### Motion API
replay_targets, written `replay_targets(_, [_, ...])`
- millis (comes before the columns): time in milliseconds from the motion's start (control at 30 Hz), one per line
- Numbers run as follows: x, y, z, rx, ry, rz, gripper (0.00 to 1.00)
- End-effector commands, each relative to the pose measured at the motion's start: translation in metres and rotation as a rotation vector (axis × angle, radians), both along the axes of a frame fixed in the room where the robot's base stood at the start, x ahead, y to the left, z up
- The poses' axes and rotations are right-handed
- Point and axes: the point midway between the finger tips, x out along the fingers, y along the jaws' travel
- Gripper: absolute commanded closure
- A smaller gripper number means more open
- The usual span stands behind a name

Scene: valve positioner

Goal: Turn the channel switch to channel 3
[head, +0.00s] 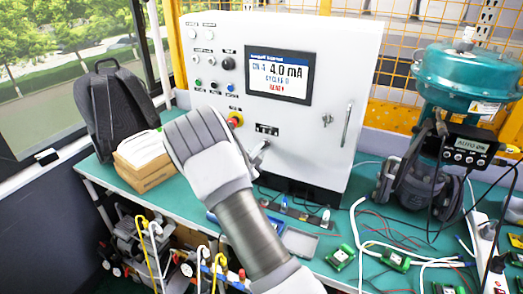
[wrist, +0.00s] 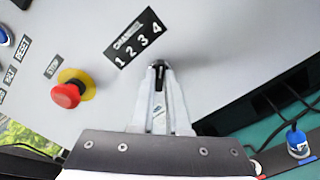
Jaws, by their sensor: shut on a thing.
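The channel switch (wrist: 158,67) is a small dark knob on the panel of the white control cabinet (head: 330,125). It sits just below the black CHANNEL label (wrist: 135,38), marked 1 2 3 4. My gripper (wrist: 160,78) is shut on the channel switch, with its fingertips around the knob. In the head view my gripper (head: 260,152) is at the lower panel, partly hidden by my wrist. The knob's pointer direction is hard to make out between the fingers. The cabinet's display (head: 279,74) reads what looks like CH:4, 4.0 mA and READY.
A red emergency button on a yellow base (wrist: 68,94) is left of my gripper. A door handle (head: 347,122) is at the cabinet's right. The green bench (head: 175,205) holds a backpack (head: 115,110), cardboard box (head: 146,165), teal valve actuator (head: 475,75), cables and circuit boards.

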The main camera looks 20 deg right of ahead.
Motion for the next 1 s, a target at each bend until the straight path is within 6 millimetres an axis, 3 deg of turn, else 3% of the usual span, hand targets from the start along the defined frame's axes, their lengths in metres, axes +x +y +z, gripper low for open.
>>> replay_targets(433, [0.0002,0.0011,-0.0002,-0.04,0.04,0.001,1.0])
replay_targets(1000, [0.0009,0.0018,0.0005,-0.295,0.298,0.002,1.0])
